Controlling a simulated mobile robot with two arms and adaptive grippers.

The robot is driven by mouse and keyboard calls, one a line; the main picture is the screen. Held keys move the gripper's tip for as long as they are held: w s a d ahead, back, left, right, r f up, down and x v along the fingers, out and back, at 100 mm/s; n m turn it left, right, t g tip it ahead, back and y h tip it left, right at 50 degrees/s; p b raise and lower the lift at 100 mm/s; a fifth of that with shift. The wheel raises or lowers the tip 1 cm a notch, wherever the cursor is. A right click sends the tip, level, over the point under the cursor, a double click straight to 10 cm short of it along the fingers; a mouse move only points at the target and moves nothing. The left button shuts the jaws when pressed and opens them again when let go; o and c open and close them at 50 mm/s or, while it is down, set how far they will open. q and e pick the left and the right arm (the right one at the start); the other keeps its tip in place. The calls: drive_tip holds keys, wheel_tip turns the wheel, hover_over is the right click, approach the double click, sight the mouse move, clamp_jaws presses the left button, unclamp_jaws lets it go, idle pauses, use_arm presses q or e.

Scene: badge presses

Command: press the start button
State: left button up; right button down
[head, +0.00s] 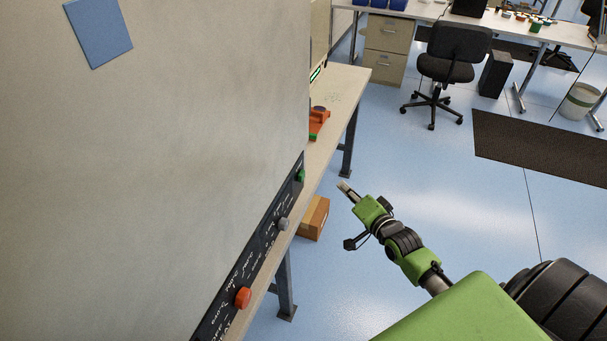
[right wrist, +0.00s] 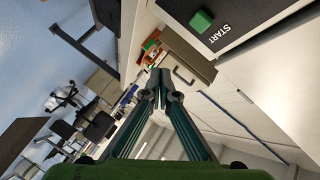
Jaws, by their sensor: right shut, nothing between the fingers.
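The start button is a green square button (head: 300,176) at the far end of the black control strip (head: 262,246) on the beige machine. In the right wrist view the green button (right wrist: 201,21) sits at the top, with the white word START beside it. My right gripper (head: 344,188) is shut and empty, to the right of the button in the head view and apart from it. Its closed fingertips (right wrist: 160,82) show in the right wrist view, below and left of the button. My left gripper is not in view.
The strip also carries a grey knob (head: 283,224) and a red button (head: 243,297). The machine's large beige panel (head: 160,160) fills the left. An orange device (head: 318,122) stands on the bench behind. A cardboard box (head: 313,218) is below.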

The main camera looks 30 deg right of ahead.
sight(301, 176)
drive_tip(key=shift+w+a+f, duration=0.1)
drive_tip(key=w+a+b, duration=0.1)
drive_tip(key=w+a, duration=0.4)
drive_tip(key=w, duration=0.1)
drive_tip(key=shift+w+a, duration=0.25)
drive_tip(key=shift+a, duration=0.05)
idle(0.3)
drive_tip(key=shift+w, duration=0.1)
idle(1.3)
drive_tip(key=shift+w+a, duration=0.25)
